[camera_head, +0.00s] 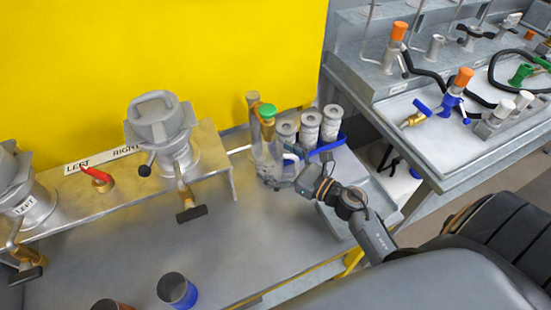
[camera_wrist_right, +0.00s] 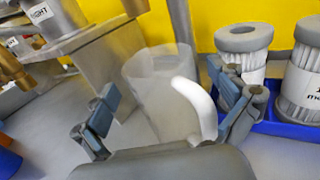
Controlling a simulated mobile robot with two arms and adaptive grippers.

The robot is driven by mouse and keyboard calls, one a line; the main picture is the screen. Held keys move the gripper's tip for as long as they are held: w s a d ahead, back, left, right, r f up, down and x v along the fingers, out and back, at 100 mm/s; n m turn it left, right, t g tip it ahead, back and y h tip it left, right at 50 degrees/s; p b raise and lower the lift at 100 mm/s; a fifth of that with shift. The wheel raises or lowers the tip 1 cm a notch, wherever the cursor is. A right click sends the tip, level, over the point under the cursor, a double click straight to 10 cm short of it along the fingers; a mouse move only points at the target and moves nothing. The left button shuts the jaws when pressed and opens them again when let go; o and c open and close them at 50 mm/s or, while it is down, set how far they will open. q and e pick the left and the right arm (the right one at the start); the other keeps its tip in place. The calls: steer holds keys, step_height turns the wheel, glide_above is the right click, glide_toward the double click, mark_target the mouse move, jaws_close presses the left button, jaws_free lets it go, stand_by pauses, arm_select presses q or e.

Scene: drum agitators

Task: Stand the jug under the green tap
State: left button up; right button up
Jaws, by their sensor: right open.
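The jug, clear with a white handle (camera_wrist_right: 195,105), stands upright on the bench in the right wrist view. It shows faintly in the head view (camera_head: 262,160), partly hidden by my right gripper. My right gripper (camera_head: 284,178) is open at the jug, and in the wrist view its two fingers (camera_wrist_right: 168,112) lie on either side of the jug's handle. I cannot tell whether they touch it. A green fitting (camera_head: 521,74) sits on the far right bench; I cannot tell whether it is the green tap. A green cap (camera_head: 267,110) shows behind the jug. My left gripper is not in view.
White filter cartridges stand in a blue tray (camera_head: 328,145) right beside the jug. A raised metal shelf (camera_head: 215,150) with drum units and brass valves is to the left. Blue (camera_head: 177,290) and brown cups stand at the front. The middle of the bench is clear.

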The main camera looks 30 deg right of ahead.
steer(key=shift+r, duration=0.15)
steer(key=b+v, duration=0.3)
steer(key=v, duration=0.9)
